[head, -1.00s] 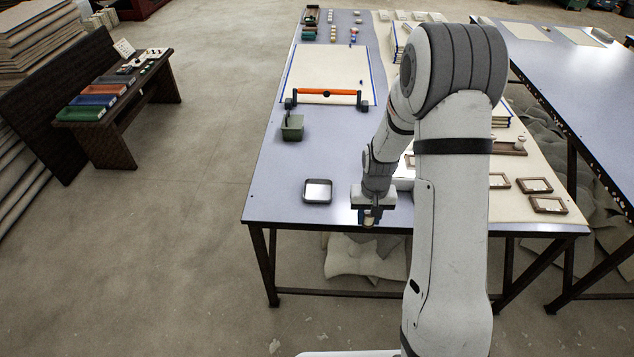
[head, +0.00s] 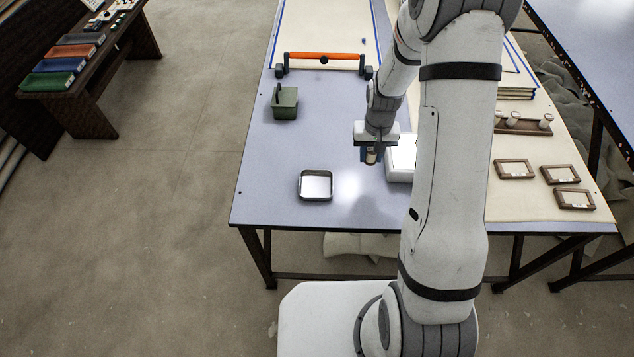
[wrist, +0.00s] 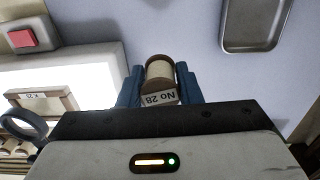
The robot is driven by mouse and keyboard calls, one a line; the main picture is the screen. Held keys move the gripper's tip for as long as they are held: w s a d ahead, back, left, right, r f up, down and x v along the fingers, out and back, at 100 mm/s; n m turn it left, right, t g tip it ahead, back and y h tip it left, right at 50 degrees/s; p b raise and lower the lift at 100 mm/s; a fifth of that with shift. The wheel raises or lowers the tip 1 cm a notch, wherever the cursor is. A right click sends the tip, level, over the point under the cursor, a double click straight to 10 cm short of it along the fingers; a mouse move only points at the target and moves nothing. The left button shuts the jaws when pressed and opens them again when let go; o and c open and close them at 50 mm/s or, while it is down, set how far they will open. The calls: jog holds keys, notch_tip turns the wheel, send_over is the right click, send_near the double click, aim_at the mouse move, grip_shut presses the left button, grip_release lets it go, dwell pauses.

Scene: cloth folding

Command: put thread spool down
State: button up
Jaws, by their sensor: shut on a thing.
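The thread spool (wrist: 160,78) is a cream spool with brown ends and a "No 28" label. My gripper (wrist: 160,90) has its blue fingers shut on it from both sides in the wrist view. In the head view my gripper (head: 370,155) holds the spool above the blue-grey table (head: 265,170), left of a white lit box (head: 402,155). A small metal tray (head: 316,185) with a dark rim lies to the left and nearer the front edge. It shows empty. The tray also shows at the upper right of the wrist view (wrist: 252,25). The height of the spool above the table is hard to tell.
A green bin (head: 284,103) and an orange-handled bar tool (head: 324,62) stand farther back. A wooden spool rack (head: 524,123) and several wood-framed cards (head: 514,169) lie at right. The table between the bin and the tray is clear.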

jog(key=s+a+m, duration=0.2)
jog(key=a, duration=1.3)
send_over(316, 186)
notch_tip(316, 186, down, 4)
jog(key=shift+f, duration=0.1)
jog(key=shift+f+p, duration=0.4)
jog(key=shift+f, duration=2)
jog(key=shift+f, duration=0.2)
jog(key=o, duration=0.9)
jog(key=shift+o, duration=0.2)
jog(key=shift+r, duration=0.1)
